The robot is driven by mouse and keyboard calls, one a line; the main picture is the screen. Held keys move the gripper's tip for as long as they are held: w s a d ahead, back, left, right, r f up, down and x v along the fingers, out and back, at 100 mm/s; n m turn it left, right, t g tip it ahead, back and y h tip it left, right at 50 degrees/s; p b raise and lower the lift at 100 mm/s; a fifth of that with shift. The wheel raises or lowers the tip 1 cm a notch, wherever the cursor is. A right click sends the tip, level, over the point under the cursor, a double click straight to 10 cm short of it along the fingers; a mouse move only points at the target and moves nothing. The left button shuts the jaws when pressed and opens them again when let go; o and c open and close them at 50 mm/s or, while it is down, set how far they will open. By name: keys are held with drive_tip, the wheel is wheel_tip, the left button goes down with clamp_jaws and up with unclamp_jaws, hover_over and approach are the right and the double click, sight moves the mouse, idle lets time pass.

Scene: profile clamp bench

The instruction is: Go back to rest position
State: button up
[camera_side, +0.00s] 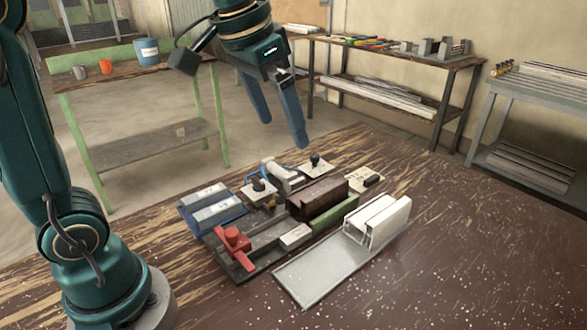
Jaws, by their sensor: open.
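My gripper (278,122) hangs in the air above the back of the workbench (450,260), with its two blue fingers spread apart and nothing between them. Below it on the bench is the clamp fixture (240,262) with a red handle (234,240) at its front left. A brown profile block (318,197) sits in the fixture beside a green bar (335,214). My gripper is clear of all of these.
White profiles (378,218) stand on a grey metal plate (310,272) at the right. Blue-based grey profiles (212,205) lie at the left. A green-framed table (130,75) and shelves (400,55) stand behind. The bench's right side is bare.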

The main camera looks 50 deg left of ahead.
drive_tip(key=s+d+f+t, duration=0.1)
drive_tip(key=s+f, duration=0.6)
drive_tip(key=s, duration=0.5)
drive_tip(key=shift+d+f+n+t, duration=0.15)
drive_tip(key=shift+f+n+t, duration=0.15)
drive_tip(key=shift+f, duration=0.1)
